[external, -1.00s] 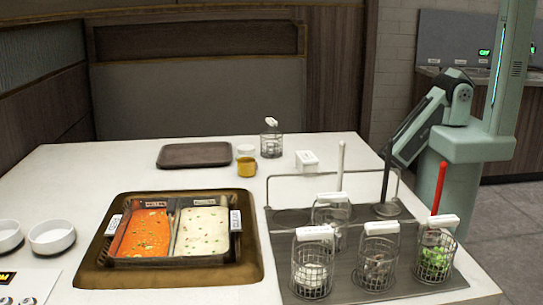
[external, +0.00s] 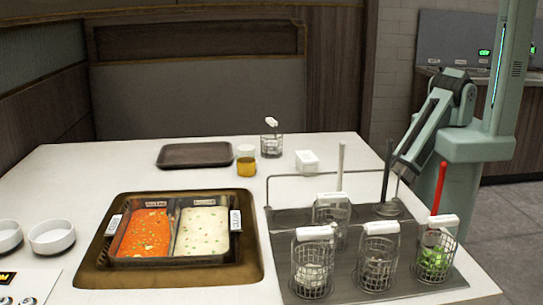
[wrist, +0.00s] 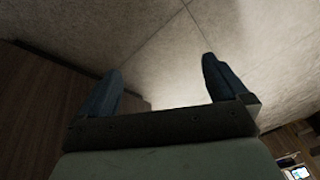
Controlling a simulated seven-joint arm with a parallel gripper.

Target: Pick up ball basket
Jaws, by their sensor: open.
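The wire basket with white balls (external: 312,276) stands upright at the front left of the metal tray (external: 346,294), with a white handle on top. Beside it are a basket with brownish contents (external: 377,270) and one with green contents (external: 434,258). Another basket (external: 331,212) stands behind them. My gripper (wrist: 160,72) shows in the wrist view, its two dark fingers wide apart with nothing between them. It points toward pale tiled surfaces, and no basket is in that view. In the external view my gripper cannot be made out; my arm is folded at the right, apart from the baskets.
A pot with red and white soups (external: 174,260) sits in the table at centre left. Ladles with a red handle (external: 439,188) and dark handle (external: 386,170) stand upright by the baskets. A wire rack (external: 290,176), yellow cup (external: 245,167) and dark tray (external: 195,154) are behind.

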